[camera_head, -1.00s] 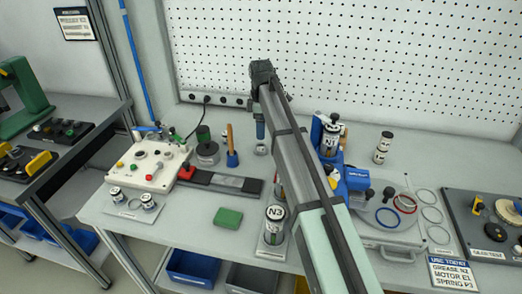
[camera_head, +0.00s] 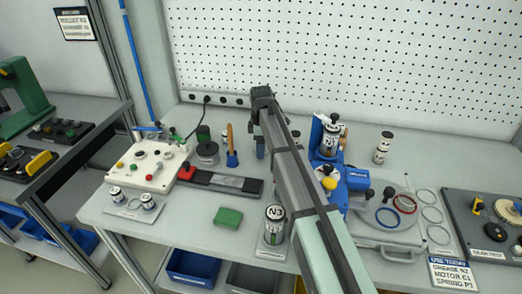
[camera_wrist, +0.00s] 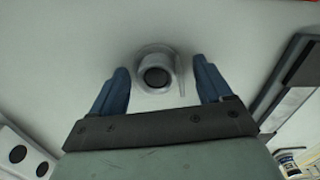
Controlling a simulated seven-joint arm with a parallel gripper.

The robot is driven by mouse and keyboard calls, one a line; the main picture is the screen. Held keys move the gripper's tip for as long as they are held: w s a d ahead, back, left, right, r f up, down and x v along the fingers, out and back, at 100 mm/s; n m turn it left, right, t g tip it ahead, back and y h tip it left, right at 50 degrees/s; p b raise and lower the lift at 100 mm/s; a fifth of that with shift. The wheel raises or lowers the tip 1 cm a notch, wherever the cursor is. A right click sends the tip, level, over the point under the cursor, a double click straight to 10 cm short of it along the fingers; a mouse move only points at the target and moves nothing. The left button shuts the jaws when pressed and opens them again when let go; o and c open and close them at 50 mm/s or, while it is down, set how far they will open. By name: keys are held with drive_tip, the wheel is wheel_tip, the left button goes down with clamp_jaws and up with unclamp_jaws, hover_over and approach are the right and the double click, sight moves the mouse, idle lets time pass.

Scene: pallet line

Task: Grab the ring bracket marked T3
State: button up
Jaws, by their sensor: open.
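In the wrist view a small grey ring-shaped piece (camera_wrist: 143,84) with a dark round centre and a thin straight arm on its right lies on a pale surface. It fits the ring bracket in shape, but I cannot read any T3 mark. My gripper (camera_wrist: 161,66) is open, with one blue finger on each side of the piece and no visible contact. In the head view my gripper (camera_head: 260,148) is low over the back of the bench, and its fingers and arm hide the spot beneath.
A canister marked N3 (camera_head: 274,226) stands at the bench front and a blue fixture (camera_head: 357,178) right of my arm. A dark bar (camera_head: 221,184), a green block (camera_head: 228,217) and a white control box (camera_head: 148,165) lie left. The pegboard (camera_head: 340,60) rises behind.

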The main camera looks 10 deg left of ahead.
drive_tip(key=shift+c, duration=0.3)
drive_tip(key=c, duration=1.1)
